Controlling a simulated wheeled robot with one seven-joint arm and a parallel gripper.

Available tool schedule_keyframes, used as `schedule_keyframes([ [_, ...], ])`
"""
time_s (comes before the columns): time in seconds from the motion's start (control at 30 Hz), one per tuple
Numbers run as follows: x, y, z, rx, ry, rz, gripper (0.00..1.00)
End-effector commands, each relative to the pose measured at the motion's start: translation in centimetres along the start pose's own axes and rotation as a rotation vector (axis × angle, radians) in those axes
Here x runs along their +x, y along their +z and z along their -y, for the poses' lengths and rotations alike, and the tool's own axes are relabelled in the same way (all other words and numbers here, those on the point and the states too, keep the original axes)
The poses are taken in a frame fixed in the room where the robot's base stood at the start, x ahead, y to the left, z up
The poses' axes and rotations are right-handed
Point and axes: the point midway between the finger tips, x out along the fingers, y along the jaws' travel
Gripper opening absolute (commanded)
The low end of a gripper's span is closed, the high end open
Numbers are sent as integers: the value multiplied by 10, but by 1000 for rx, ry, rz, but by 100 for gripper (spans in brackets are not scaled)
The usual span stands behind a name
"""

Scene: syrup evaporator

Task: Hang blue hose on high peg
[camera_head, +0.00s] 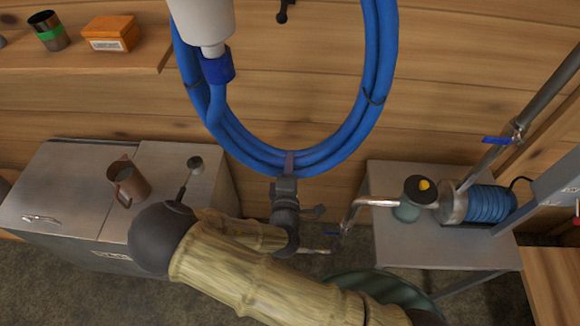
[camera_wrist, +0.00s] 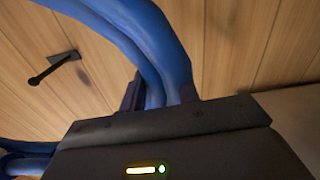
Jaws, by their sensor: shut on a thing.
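The blue hose (camera_head: 378,60) is a large coiled loop with dark ties, its top cut off by the head view's upper edge. My gripper (camera_head: 289,162) is shut on the loop's bottom, and the hose runs up from the jaws. In the wrist view the hose (camera_wrist: 135,35) passes between the fingers of my gripper (camera_wrist: 163,95). A dark peg (camera_head: 284,12) stands out from the plank wall, inside the loop's outline in the head view. In the wrist view the peg (camera_wrist: 55,67) is apart from the hose, to its left. I cannot tell whether this is the high peg.
A white cylinder with a blue collar (camera_head: 203,20) covers part of the loop's left side. A wooden shelf (camera_head: 85,62) holds an orange box and a cup at upper left. A metal cabinet (camera_head: 65,190) with a brown mug is below. A metal stand (camera_head: 420,245) holds a pump at right.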

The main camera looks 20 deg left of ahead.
Motion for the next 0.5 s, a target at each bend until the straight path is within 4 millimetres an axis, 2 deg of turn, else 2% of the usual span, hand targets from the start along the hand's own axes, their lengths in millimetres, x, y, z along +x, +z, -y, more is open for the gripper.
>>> schedule_keyframes([
  [0.03,0,0,-12,2,6,1,0],
  [0.5,-1,2,-60,2,6,0,0],
])
